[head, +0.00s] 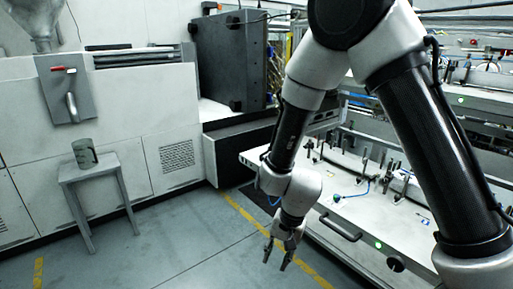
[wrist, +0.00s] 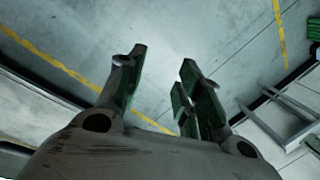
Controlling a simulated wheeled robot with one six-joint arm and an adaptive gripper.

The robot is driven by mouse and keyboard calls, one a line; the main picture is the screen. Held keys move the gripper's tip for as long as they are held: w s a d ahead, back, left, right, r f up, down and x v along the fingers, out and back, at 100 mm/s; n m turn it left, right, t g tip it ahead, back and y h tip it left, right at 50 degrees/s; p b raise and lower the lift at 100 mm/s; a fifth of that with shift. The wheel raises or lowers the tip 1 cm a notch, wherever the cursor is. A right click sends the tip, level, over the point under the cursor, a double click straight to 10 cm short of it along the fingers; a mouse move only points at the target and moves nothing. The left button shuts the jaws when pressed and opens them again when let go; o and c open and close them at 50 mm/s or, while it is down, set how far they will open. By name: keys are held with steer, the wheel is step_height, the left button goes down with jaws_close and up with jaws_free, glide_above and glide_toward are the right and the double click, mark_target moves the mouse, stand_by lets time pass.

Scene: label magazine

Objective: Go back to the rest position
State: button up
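My gripper (head: 278,257) hangs at the end of my arm in the middle of the head view, fingers pointing down over the grey floor. In the wrist view my gripper (wrist: 160,90) shows its two green-padded fingers apart, with bare floor between them. It holds nothing and touches nothing that I can see.
A white machine bench (head: 380,215) with a drawer handle stands close on the right of my gripper. A small grey stool (head: 100,170) with a grey cup (head: 84,152) stands at the left. A dark box (head: 228,60) sits behind. The floor (head: 190,250) between is clear.

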steer(key=s+d+r+n+t, duration=0.1)
steer(key=s+d+r, duration=0.3)
steer(key=d+r, duration=0.6)
steer(key=s+d+r+n+t+h, duration=0.1)
steer(key=s+d+r, duration=0.3)
steer(key=d+r, duration=0.6)
steer(key=s+d+r+n+t+h, duration=0.1)
steer(key=s+d+r, duration=0.3)
steer(key=d+r, duration=0.6)
steer(key=shift+d+r+n+t, duration=0.2)
steer(key=shift+r+n+t, duration=0.45)
steer(key=shift+r, duration=0.3)
